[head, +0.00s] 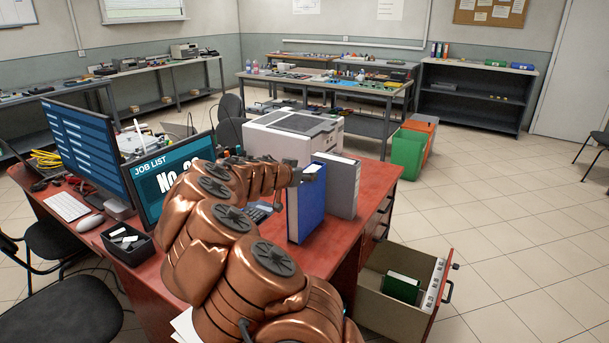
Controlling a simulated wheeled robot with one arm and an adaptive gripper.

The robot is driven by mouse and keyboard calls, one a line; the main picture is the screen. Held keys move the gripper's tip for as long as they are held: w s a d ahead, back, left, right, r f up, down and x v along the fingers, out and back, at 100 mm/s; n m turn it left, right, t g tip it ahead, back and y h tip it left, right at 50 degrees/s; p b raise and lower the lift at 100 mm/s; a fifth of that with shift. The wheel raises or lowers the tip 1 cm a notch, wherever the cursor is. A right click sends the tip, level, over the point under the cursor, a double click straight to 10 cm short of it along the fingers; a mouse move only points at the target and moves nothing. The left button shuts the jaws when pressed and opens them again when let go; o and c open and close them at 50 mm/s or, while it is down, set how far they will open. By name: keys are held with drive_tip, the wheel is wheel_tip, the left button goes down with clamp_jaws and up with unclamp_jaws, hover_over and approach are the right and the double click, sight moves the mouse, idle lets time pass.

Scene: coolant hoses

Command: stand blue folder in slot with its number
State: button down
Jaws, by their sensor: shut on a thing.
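The blue folder (307,210) is upright at the right part of the red desk (352,258), with its broad blue side towards me. My gripper (300,174) is at the folder's top edge and shut on it; the fingertips are small and partly hidden by the folder. I cannot tell whether the folder's bottom touches the desk. An open drawer (385,305) juts out at the lower right, with a green folder (402,287) inside and white labels along its front edge. A monitor (150,183) reads "JOB LIST" and "No."; my arm hides part of the number.
A grey folder (344,188) stands right behind the blue one. A white printer-like box (290,135) is behind them. Green (408,153) and orange (422,126) bins stand beyond the desk. The floor right of the drawer is free.

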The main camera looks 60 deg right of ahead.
drive_tip(key=shift+f, duration=0.1)
drive_tip(key=c, duration=0.6)
unclamp_jaws()
drive_tip(key=shift+o, duration=0.2)
drive_tip(key=shift+r+p, duration=0.3)
drive_tip(key=shift+p, duration=0.05)
drive_tip(key=b+v, duration=0.2)
drive_tip(key=v, duration=1)
drive_tip(key=shift+b, duration=0.3)
drive_tip(key=shift+s+a+f, duration=0.1)
drive_tip(key=shift+f, duration=0.05)
